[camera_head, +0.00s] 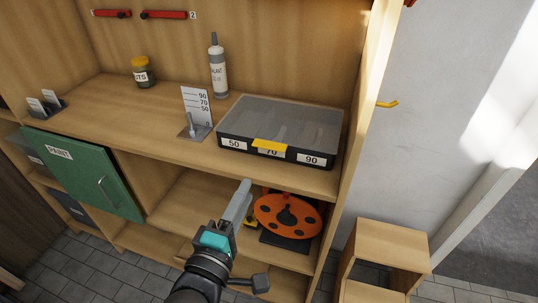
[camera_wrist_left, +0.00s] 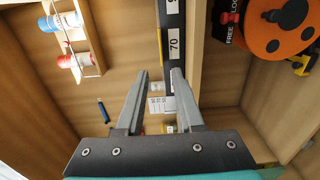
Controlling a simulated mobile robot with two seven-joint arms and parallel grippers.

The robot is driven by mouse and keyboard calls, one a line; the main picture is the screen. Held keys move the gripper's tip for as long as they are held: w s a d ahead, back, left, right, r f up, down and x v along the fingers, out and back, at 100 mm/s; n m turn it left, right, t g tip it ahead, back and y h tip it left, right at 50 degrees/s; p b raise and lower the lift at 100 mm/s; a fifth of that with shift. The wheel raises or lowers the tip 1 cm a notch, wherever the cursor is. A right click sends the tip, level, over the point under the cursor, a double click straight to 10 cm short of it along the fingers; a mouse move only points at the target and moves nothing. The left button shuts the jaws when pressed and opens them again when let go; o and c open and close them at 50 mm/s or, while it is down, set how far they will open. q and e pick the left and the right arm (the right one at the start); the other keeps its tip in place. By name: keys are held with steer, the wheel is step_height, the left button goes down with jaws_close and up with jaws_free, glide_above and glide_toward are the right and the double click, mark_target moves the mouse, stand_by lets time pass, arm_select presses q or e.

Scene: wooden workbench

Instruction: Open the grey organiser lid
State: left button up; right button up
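The organiser (camera_head: 226,151) stands at the right end of the workbench top, with labels 50, 70 and 90 on its dark front. Its grey see-through lid (camera_head: 300,115) lies flat and closed. A yellow tab (camera_head: 270,146) sits at the middle of the front edge. The label 70 on the organiser front (camera_wrist_left: 174,42) also shows in the left wrist view. My left gripper (camera_head: 245,190) is below and in front of the organiser, apart from it. Its two fingers (camera_wrist_left: 160,72) are parted with nothing held between them. My right gripper is not in view.
A label stand (camera_head: 196,107), a white bottle (camera_head: 218,70) and a yellow-capped jar (camera_head: 140,74) stand on the bench behind or left. An orange reel (camera_head: 288,215) sits on the shelf below. A green door (camera_head: 85,170) hangs at left. A wooden side panel (camera_head: 360,110) borders the organiser's right.

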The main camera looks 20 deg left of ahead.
arm_select(q)
steer(key=w, duration=0.9)
steer(key=w+b, duration=0.1)
steer(key=w, duration=0.4)
steer(key=shift+d, duration=0.25)
jaws_close()
stand_by(1.0)
